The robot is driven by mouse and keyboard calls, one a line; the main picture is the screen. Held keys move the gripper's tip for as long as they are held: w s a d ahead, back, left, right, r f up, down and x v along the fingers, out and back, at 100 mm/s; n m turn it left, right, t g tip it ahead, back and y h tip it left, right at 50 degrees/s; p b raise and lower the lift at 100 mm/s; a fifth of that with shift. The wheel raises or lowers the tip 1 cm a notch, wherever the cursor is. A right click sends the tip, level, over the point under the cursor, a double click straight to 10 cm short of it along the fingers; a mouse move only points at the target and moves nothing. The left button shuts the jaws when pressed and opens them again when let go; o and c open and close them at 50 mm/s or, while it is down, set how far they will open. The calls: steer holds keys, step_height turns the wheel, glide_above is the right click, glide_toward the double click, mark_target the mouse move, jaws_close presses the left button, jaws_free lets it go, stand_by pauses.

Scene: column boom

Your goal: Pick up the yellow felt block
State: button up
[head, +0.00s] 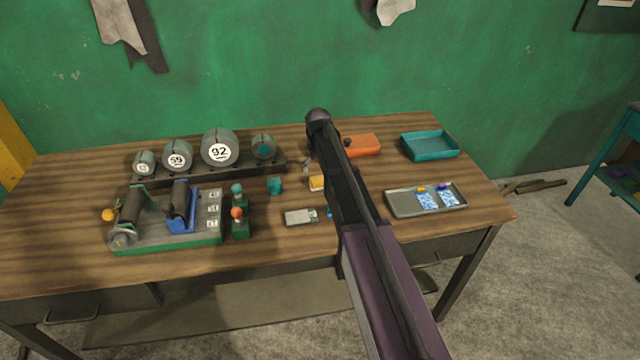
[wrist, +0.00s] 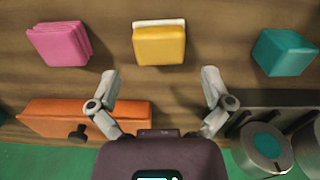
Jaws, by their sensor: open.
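The yellow felt block (wrist: 159,45) lies on the wooden table in the wrist view, with a pale edge along its far side. In the head view, the yellow block (head: 316,183) is partly covered by my arm. My gripper (wrist: 161,76) is open and empty. Its two fingertips are spread wider than the block, to either side and just short of it in the wrist view. The gripper is mostly hidden behind my arm in the head view.
A pink block (wrist: 59,44) and a teal block (wrist: 284,52) flank the yellow one, with gaps between. An orange case (wrist: 85,118) and a dark rack with round weights (head: 220,150) stand nearby. A grey tray (head: 400,208) and a teal tray (head: 430,157) are at right.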

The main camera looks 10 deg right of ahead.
mark_target(318, 179)
steer(key=shift+w+f+b, duration=0.15)
steer(key=shift+f+b, duration=2.25)
steer(key=shift+f, duration=0.15)
steer(key=c, duration=0.9)
